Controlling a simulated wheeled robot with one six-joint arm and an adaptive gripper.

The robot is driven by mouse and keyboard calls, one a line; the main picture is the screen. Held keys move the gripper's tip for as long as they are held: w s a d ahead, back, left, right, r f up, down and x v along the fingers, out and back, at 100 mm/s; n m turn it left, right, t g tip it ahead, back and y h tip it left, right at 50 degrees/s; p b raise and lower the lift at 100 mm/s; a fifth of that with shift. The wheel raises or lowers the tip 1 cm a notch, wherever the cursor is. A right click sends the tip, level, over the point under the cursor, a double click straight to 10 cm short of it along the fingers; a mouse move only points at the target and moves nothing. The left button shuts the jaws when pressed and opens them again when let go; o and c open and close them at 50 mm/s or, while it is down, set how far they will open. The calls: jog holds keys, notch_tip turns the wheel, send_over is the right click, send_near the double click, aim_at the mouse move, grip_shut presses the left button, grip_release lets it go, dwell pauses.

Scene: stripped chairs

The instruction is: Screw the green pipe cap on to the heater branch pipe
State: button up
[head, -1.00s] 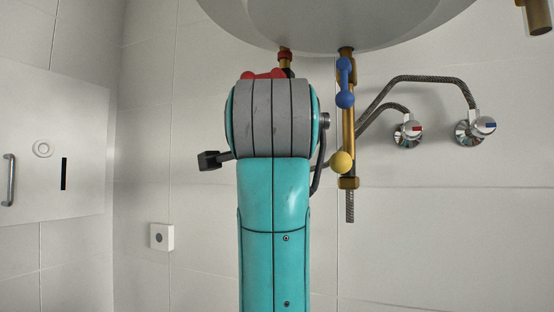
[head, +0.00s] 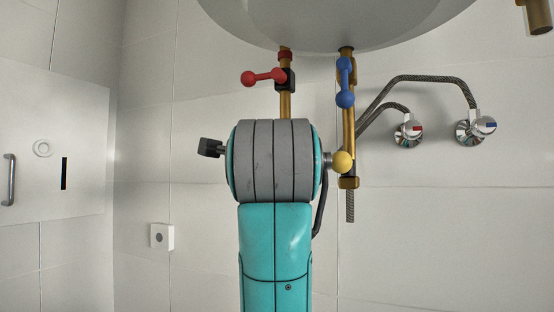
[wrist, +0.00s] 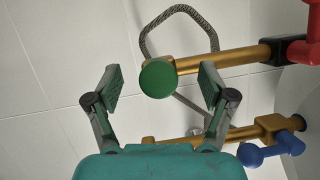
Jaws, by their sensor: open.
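In the wrist view the green pipe cap (wrist: 158,80) is a round green disc at the end of a brass pipe (wrist: 235,58) that has a red-handled valve. It looks seated on the pipe's end, but how far it is screwed on I cannot tell. My gripper (wrist: 160,74) is open, with one finger on each side of the cap and visible gaps to both. In the head view this brass pipe (head: 285,105) hangs under the tank; its lower end, the cap and my gripper are hidden behind my arm.
The red valve handle (head: 262,77) sticks out left. Braided hoses (head: 425,80) lead to wall taps. The white tank (head: 340,20) is above. Left is free room.

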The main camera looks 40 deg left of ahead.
jog(key=shift+s, duration=0.1)
jog(key=s, duration=0.1)
jog(key=s+d, duration=0.1)
jog(key=s, duration=0.1)
dwell(0.5)
jog(key=n+h, duration=0.3)
jog(key=n, duration=0.3)
jog(key=n+g+h, duration=0.1)
jog(key=n+h, duration=0.2)
jog(key=n, duration=0.3)
jog(key=n+h, duration=0.3)
jog(key=n, duration=0.3)
jog(key=shift+s+a+h, duration=0.1)
jog(key=shift+a+h, duration=0.1)
jog(key=shift+h, duration=0.2)
jog(key=n+t+h, duration=0.1)
jog(key=n+h, duration=0.1)
jog(key=n, duration=0.2)
dwell(0.4)
